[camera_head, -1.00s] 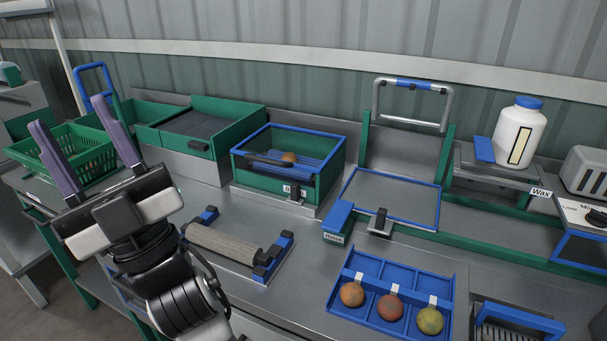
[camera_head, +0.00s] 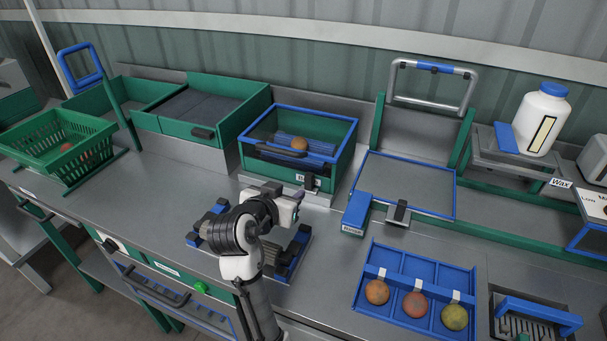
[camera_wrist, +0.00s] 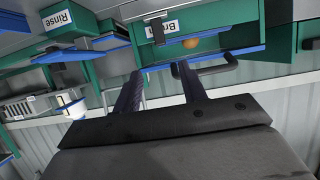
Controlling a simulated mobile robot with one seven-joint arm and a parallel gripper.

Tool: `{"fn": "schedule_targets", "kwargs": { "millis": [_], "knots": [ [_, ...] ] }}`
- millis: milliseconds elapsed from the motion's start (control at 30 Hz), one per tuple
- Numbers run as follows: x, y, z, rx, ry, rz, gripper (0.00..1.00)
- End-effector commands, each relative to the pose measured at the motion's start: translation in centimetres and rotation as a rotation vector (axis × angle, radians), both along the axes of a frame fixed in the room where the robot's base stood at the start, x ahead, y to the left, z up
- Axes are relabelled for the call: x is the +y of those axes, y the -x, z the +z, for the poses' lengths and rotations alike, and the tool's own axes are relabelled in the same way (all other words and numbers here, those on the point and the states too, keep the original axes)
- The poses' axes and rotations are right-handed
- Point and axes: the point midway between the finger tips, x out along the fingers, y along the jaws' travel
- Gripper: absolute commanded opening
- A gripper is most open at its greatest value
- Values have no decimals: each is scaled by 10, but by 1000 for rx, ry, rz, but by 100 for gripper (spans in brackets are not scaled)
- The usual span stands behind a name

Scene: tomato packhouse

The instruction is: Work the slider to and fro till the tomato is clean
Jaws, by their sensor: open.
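The green brush box (camera_head: 250,162) with a blue rim stands at the back middle of the bench. An orange-red tomato (camera_head: 299,143) lies in it on blue slats. The slider's black bar handle (camera_head: 281,152) runs across its front; the handle shows in the wrist view (camera_wrist: 212,70), where the tomato (camera_wrist: 191,43) is seen too. In the upside-down wrist view my gripper (camera_wrist: 160,68) is open and empty, its purple fingers pointing at the box front, apart from the handle as far as I can tell. In the head view its fingers are mostly hidden behind my wrist.
A blue-framed rinse tray (camera_head: 410,188) stands right of the box. A blue divided tray (camera_head: 385,322) holds tomatoes in front. A roller stand lies under my arm. A green basket (camera_head: 40,152) is at left and a wax bottle (camera_head: 540,118) at right.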

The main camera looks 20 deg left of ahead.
Motion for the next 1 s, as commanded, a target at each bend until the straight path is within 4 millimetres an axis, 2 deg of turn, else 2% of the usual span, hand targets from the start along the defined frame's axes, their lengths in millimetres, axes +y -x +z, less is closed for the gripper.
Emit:
{"fn": "schedule_targets", "kwargs": {
  "millis": [400,600,800,1000],
  "knots": [
    [-3,-78,-29,1,2,1,42],
    [-3,-106,-41,-1,0,2,42],
    [-4,-117,-48,-2,-1,4,42],
    [-4,-118,-49,-3,-2,5,42]
  ]
}}
